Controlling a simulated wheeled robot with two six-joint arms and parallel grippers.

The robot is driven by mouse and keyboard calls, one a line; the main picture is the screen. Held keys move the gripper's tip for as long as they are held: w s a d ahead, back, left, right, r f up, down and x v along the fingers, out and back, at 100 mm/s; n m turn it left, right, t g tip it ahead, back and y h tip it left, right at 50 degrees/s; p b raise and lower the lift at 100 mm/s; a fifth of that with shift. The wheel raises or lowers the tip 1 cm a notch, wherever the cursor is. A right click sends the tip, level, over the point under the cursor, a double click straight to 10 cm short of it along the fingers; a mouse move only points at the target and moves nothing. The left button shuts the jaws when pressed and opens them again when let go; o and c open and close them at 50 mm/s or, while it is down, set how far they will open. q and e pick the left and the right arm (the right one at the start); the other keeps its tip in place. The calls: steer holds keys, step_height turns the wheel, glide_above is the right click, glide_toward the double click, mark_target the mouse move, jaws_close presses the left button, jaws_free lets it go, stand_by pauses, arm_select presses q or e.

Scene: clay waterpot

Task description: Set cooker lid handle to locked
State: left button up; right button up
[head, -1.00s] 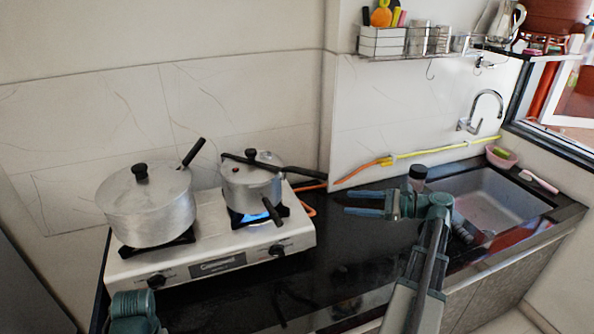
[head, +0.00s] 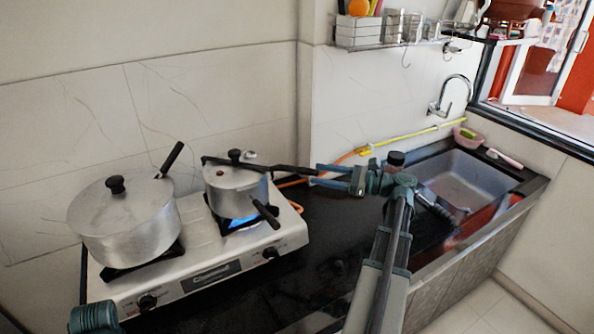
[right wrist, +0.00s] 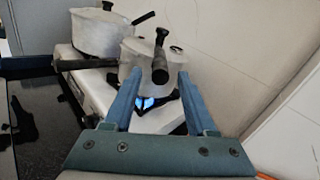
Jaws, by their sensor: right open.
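The small metal cooker (head: 232,190) stands on the lit right burner, its lid on. The black lid handle (head: 290,169) crosses the lid and sticks out to the right. The cooker's black body handle (head: 265,211) points toward the front right, at a clear angle from the lid handle. My right gripper (head: 314,176) is open, its fingers pointing left at the lid handle's free end. In the right wrist view, the lid handle (right wrist: 160,67) appears end-on between and ahead of the open fingers (right wrist: 158,100); contact cannot be told. My left gripper is out of view.
A large lidded pot (head: 125,228) stands on the left burner of the white stove (head: 215,265). The dark counter (head: 300,240) is clear in front. An orange and yellow hose (head: 385,150) runs along the wall toward the sink (head: 465,185).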

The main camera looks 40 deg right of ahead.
mark_target(284, 168)
steer(key=x, duration=0.7)
steer(key=shift+w+a, duration=0.15)
steer(key=shift+w, duration=0.1)
jaws_close()
stand_by(1.1)
